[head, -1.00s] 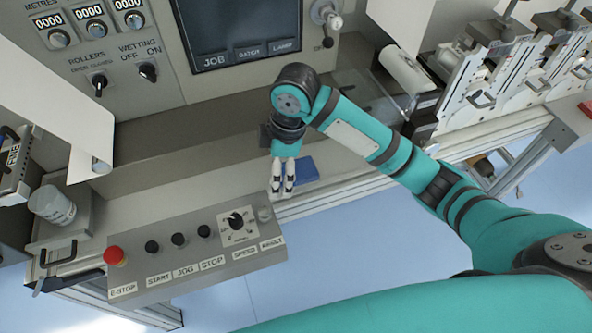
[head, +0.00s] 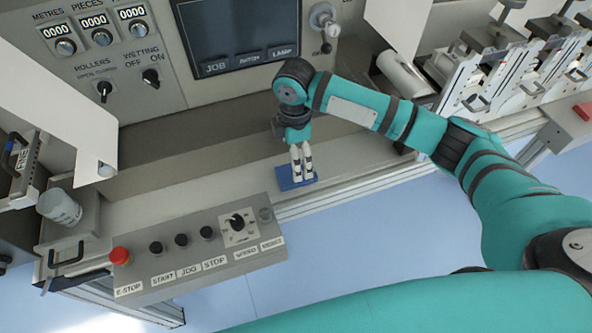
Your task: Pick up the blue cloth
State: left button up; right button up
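The blue cloth (head: 284,180) is a small flat, dark blue piece lying on the pale ledge behind the control panel. My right gripper (head: 303,175) points down over the cloth, its two pale fingers side by side and hiding the cloth's middle. The fingers are close together, with at most a narrow gap. I cannot tell whether the fingertips touch the cloth or hover just above it. The cloth looks flat, and none of it is seen raised between the fingers. My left gripper is not in view.
The control panel (head: 190,250) with a red stop button (head: 119,255) stands in front of the ledge, left of the cloth. A white container (head: 60,207) is at the far left. The machine face with a dark screen (head: 236,30) rises behind. Ledge left of the cloth is clear.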

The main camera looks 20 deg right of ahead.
jog(key=shift+f, duration=0.65)
jog(key=shift+f+p, duration=0.3)
notch_tip(320, 180, down, 4)
jog(key=shift+s+d+r+p, duration=0.1)
jog(key=shift+r+p, duration=0.1)
jog(key=shift+p, duration=0.5)
jog(key=shift+f, duration=0.5)
jog(key=c, duration=1.1)
